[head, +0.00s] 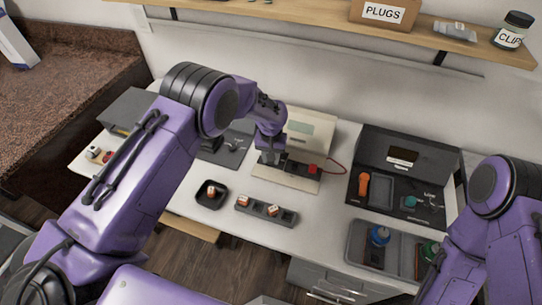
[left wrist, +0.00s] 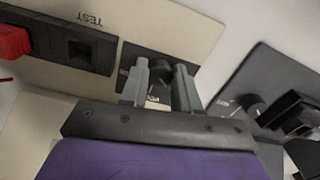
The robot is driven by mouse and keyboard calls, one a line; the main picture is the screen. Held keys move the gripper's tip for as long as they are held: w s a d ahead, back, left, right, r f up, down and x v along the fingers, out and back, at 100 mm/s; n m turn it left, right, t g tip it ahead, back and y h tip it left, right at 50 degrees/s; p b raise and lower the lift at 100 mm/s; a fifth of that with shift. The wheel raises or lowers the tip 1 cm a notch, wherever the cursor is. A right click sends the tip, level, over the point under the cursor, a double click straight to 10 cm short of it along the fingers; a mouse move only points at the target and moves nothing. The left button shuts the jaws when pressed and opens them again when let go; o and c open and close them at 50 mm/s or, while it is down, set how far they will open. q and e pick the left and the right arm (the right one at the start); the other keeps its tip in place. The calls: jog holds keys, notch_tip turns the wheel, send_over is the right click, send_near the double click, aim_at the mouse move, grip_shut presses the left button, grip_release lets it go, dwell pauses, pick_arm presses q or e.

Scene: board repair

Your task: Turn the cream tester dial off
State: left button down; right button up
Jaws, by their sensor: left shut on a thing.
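The cream tester (head: 312,127) stands at the middle of the table against the wall. Its front shows in the left wrist view (left wrist: 205,22), with a black socket (left wrist: 82,50) marked TEST and a red part (left wrist: 12,42) at the left. The dark dial (left wrist: 161,73) sits on a black plate with partly hidden lettering. My left gripper (left wrist: 161,84) has its two grey fingers on either side of the dial, shut on it. In the head view my left gripper (head: 268,158) is over the tester's front, and the dial is hidden. My right gripper is out of view.
A dark unit (head: 405,150) with an orange part (head: 363,186) stands to the right. A small black dish (head: 203,199) and a slotted grey strip (head: 252,208) with small blocks lie in front.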

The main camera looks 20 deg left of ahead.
pick_arm(q)
jog(key=shift+w+r+n, duration=0.1)
jog(key=shift+r+n, duration=0.05)
jog(key=shift+n, duration=0.35)
dwell(0.3)
jog(key=c, duration=0.8)
grip_release()
notch_tip(320, 180, up, 10)
jog(key=shift+r+b, duration=0.25)
jog(key=shift+b, duration=0.65)
